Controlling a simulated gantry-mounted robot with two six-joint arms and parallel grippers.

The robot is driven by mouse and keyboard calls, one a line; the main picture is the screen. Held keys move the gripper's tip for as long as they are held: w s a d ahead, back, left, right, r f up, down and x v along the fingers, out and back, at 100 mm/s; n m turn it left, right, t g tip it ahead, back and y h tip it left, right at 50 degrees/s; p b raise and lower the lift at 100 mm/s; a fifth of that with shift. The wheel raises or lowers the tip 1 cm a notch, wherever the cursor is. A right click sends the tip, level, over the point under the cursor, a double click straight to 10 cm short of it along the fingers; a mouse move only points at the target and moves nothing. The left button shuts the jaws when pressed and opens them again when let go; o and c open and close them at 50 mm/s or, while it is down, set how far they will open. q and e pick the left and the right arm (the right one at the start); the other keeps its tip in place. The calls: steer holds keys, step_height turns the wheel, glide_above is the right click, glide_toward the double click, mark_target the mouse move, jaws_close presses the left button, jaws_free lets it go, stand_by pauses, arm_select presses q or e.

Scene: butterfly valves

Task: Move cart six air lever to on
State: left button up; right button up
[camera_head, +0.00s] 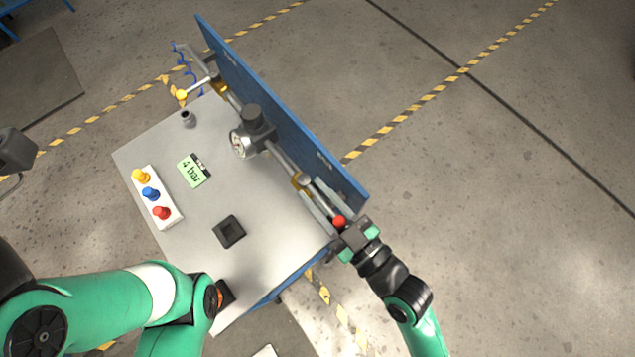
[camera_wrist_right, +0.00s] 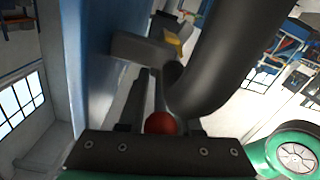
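The cart (camera_head: 270,225) has a grey top and a blue upright panel (camera_head: 285,110), with a pipe and valves along it. A lever with a red ball end (camera_head: 338,221) is at the pipe's near right end. My right gripper (camera_head: 312,190) is there, its fingers apart on either side of the lever. In the right wrist view the red ball (camera_wrist_right: 160,122) sits between the fingers near the palm; I see no clear grip on it. A lever with a yellow ball (camera_head: 181,94) is at the pipe's far end. Which lever is the air lever is not readable.
A round gauge (camera_head: 241,144) sits mid-pipe. A "4 bar" sign (camera_head: 193,171), a white strip with yellow, blue and red buttons (camera_head: 157,197) and a black square block (camera_head: 229,232) are on the cart top. The floor to the right is clear.

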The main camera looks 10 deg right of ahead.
steer(key=shift+o, duration=0.4)
steer(key=shift+w, duration=0.1)
steer(key=b+v, duration=0.1)
steer(key=v, duration=1)
steer(key=shift+s, duration=0.35)
steer(key=shift+d+r, duration=0.1)
